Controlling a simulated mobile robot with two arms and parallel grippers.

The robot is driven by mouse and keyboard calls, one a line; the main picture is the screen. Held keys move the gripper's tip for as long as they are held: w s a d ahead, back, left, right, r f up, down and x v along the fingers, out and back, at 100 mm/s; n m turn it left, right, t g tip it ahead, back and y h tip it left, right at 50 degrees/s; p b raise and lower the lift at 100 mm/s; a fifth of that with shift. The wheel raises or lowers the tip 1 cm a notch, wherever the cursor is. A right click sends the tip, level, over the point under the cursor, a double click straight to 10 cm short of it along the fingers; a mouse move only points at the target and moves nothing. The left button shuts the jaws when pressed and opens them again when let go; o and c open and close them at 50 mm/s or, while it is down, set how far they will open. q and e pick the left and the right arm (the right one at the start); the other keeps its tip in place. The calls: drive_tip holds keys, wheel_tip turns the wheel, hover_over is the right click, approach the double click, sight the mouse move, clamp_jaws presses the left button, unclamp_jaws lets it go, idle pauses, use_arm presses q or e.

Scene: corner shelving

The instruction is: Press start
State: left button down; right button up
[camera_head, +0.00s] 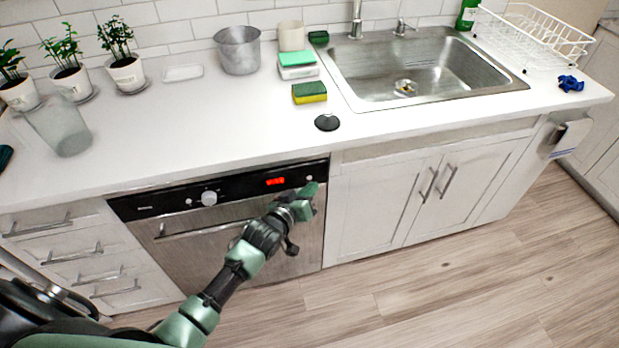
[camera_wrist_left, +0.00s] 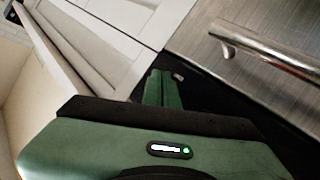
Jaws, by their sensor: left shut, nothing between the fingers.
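The dishwasher (camera_head: 240,238) is built in under the counter, with a steel front and a black control panel (camera_head: 150,204). The panel has a round knob (camera_head: 208,198), a lit red display (camera_head: 275,181) and a small pale button (camera_head: 309,178) near its right end. My left gripper (camera_head: 311,189) is shut and empty, its tip at or just below that button; I cannot tell whether they touch. In the left wrist view the shut fingers (camera_wrist_left: 163,86) reach to the black panel beside a small pale button (camera_wrist_left: 178,77). My right gripper is not in view.
The dishwasher's bar handle (camera_wrist_left: 262,45) is close by in the left wrist view. White cabinets (camera_head: 430,195) stand right of the dishwasher and drawers (camera_head: 75,255) left. Sponges, a pot, plants and a sink (camera_head: 420,70) are on the counter above. The floor in front is clear.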

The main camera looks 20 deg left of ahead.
use_arm(q)
drive_tip(key=shift+w+a, duration=0.1)
drive_tip(key=shift+w, duration=0.05)
idle(0.7)
drive_tip(key=shift+w+a, duration=0.15)
drive_tip(key=shift+w, duration=0.1)
